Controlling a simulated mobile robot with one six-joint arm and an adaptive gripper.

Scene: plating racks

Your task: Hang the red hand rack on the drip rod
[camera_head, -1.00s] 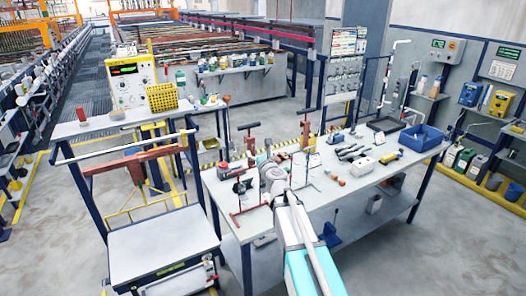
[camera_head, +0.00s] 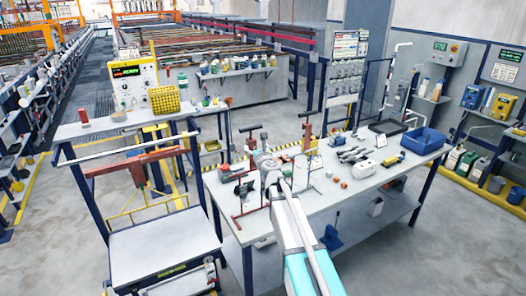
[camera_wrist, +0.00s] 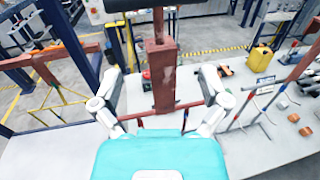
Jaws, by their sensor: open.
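The red hand rack (camera_wrist: 162,78) stands upright in the middle of the wrist view, with a dark handle across its top. In the head view, its dark handle and red post (camera_head: 252,143) rise from the workbench, just left of my gripper (camera_head: 266,165). In the wrist view my gripper (camera_wrist: 160,100) is open, one finger on each side of the red post. I cannot tell whether the fingers touch it. The pale drip rod (camera_head: 100,156) spans two blue posts at the left, above a grey tray. The rack's lower part is partly hidden by my gripper.
A red crossbar (camera_head: 110,165) lies just below the rod.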

